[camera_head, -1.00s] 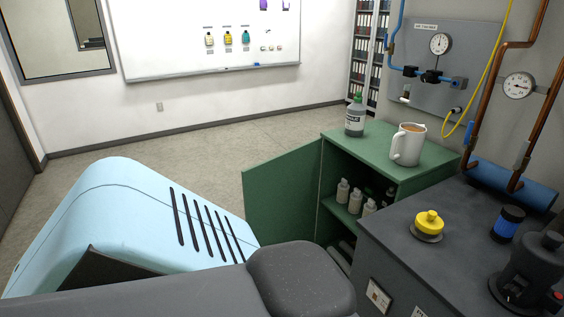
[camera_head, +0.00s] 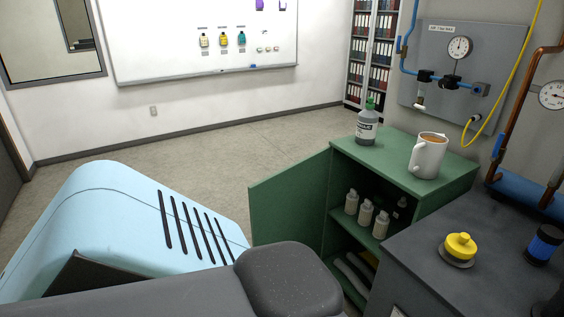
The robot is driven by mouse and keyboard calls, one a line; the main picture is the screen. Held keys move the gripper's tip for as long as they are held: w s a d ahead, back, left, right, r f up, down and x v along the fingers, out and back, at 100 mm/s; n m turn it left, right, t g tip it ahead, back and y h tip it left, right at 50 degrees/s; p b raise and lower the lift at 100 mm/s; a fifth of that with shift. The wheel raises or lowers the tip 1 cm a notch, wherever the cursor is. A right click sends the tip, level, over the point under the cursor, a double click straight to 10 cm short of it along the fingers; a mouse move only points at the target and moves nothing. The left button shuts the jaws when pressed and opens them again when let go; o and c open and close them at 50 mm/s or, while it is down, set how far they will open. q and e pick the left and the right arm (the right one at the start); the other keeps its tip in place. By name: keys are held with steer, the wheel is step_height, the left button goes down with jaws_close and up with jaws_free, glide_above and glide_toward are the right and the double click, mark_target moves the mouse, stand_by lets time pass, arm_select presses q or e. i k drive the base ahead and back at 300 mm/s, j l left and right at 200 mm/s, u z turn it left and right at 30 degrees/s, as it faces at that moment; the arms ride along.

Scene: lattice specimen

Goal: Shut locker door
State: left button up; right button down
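The green locker (camera_head: 460,172) stands right of centre. Its green door (camera_head: 292,203) is swung open to the left, with the inside facing the room partly exposed. Several small white bottles (camera_head: 365,214) stand on the locker's inner shelf, and tube-like items lie on the level below. A grey bottle with a green cap (camera_head: 367,127) and a white mug (camera_head: 428,156) with brown liquid stand on top. My own grey and light-blue parts fill the lower left and hide the door's lower part. Neither gripper is in view.
A dark grey bench (camera_head: 415,242) adjoins the locker at lower right, bearing a yellow knob (camera_head: 460,246) and a blue-banded black cylinder (camera_head: 543,244). Pipes and a gauge panel (camera_head: 470,70) are on the right wall. Open floor (camera_head: 220,152) lies behind the door.

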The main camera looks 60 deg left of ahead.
mark_target(289, 203)
steer(key=k+j, duration=0.1)
steer(key=j, duration=2.1)
steer(key=k+j+u, duration=0.1)
steer(key=j, duration=2.15)
